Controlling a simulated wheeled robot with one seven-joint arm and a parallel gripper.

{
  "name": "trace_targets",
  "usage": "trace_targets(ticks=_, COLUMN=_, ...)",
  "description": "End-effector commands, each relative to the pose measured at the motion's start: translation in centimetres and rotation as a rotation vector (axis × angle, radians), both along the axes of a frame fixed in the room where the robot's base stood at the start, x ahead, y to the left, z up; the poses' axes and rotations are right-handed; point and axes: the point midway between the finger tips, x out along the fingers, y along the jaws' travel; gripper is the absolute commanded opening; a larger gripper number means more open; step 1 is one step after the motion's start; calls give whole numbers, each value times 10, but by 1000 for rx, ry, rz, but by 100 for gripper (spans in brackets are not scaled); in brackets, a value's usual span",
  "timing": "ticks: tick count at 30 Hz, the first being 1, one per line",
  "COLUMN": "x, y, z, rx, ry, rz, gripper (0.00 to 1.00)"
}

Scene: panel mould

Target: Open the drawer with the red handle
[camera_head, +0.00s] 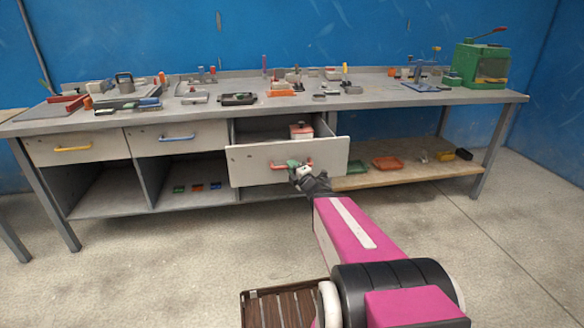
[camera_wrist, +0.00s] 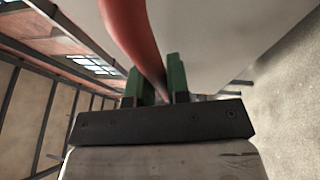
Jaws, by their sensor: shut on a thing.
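The drawer (camera_head: 246,169) with the red handle (camera_head: 279,167) is the rightmost of three under the workbench. It stands pulled out, with its inside showing. A small red and white box (camera_head: 301,131) shows inside it. My gripper (camera_head: 295,165) is at the drawer front, and its green fingers are shut on the red handle. In the wrist view, the red handle (camera_wrist: 133,35) runs down between the two green fingers (camera_wrist: 160,80). Part of the handle is hidden by the fingers in the head view.
Two closed drawers, with a yellow handle (camera_head: 73,149) and a blue handle (camera_head: 177,138), are to the left. The bench top (camera_head: 360,102) carries many tools. A lower shelf (camera_head: 400,175) holds trays at right. The floor in front is mostly clear.

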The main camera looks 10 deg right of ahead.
Motion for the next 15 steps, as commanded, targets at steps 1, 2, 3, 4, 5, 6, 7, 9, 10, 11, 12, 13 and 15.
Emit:
trace_targets(ticks=1, x=0, y=0, z=-1, rx=-1, ry=1, rz=-2, gripper=0)
trace_targets(ticks=2, x=0, y=-1, z=-1, rx=-1, ry=1, rz=-2, gripper=0)
trace_targets(ticks=3, x=0, y=-1, z=-1, rx=-1, ry=1, rz=-2, gripper=0)
trace_targets(ticks=4, x=0, y=-1, z=-1, rx=0, ry=2, rz=-2, gripper=23)
trace_targets(ticks=5, x=0, y=-1, z=-1, rx=0, ry=2, rz=-2, gripper=33)
trace_targets(ticks=6, x=0, y=-1, z=-1, rx=0, ry=2, rz=-2, gripper=41)
trace_targets(ticks=7, x=0, y=0, z=-1, rx=-1, ry=2, rz=-1, gripper=41)
trace_targets(ticks=9, x=0, y=0, z=-1, rx=-1, ry=2, rz=-1, gripper=41)
trace_targets(ticks=10, x=0, y=0, z=-1, rx=0, ry=1, rz=-1, gripper=41)
trace_targets(ticks=11, x=0, y=0, z=0, rx=0, ry=1, rz=-1, gripper=41)
trace_targets(ticks=12, x=0, y=0, z=0, rx=0, ry=1, rz=-1, gripper=41)
trace_targets(ticks=13, x=0, y=0, z=0, rx=0, ry=1, rz=-1, gripper=41)
trace_targets(ticks=15, x=-1, y=-1, z=0, rx=0, ry=1, rz=-1, gripper=41)
